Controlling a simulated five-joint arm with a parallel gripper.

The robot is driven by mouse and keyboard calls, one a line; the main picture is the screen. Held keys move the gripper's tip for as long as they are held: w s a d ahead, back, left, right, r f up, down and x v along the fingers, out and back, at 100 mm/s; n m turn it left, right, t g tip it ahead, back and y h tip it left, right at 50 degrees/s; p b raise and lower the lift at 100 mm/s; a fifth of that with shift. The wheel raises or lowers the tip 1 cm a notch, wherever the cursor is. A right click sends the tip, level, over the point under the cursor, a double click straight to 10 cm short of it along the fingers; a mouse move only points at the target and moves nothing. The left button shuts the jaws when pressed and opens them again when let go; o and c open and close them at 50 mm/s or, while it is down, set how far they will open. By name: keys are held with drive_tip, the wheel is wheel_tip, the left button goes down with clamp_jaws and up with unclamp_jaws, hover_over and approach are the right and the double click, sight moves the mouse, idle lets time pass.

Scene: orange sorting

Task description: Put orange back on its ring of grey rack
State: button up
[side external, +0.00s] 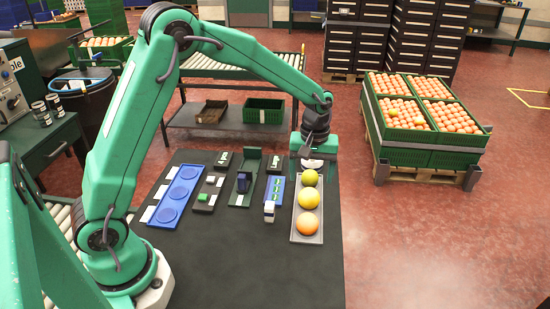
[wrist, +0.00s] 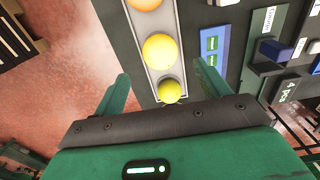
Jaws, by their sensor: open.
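The grey rack (side external: 296,236) stands on the dark table with three round fruits in a row. The orange (side external: 308,223) sits at its near end, a yellow fruit (side external: 308,199) in the middle and a smaller yellow-green fruit (side external: 310,177) at the far end. My gripper (side external: 314,157) is over the rack's far end, close to the yellow-green fruit. In the wrist view my gripper (wrist: 162,72) is open and empty, its fingers either side of the rack. There the yellow-green fruit (wrist: 169,91) is nearest, and the orange (wrist: 145,4) is cut by the top edge.
Small trays and blocks, including a white block (side external: 269,211), stand between the racks. The table's front (side external: 245,270) is clear. Green crates of oranges (side external: 408,158) stand beyond to the right.

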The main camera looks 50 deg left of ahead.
sight(310, 190)
wheel_tip(310, 190, up, 5)
drive_tip(key=shift+f, duration=0.1)
idle(0.7)
drive_tip(key=s+a+r+m+t, duration=0.2)
drive_tip(key=s+r+m+t, duration=0.15)
drive_tip(key=s+r, duration=0.7)
drive_tip(key=s+a+m+t, duration=0.1)
drive_tip(key=s+m, duration=0.4)
drive_tip(key=s, duration=0.9)
drive_tip(key=shift+s+a+r+t, duration=0.2)
drive_tip(key=shift+s+a+t, duration=0.05)
drive_tip(key=shift+t, duration=0.3)
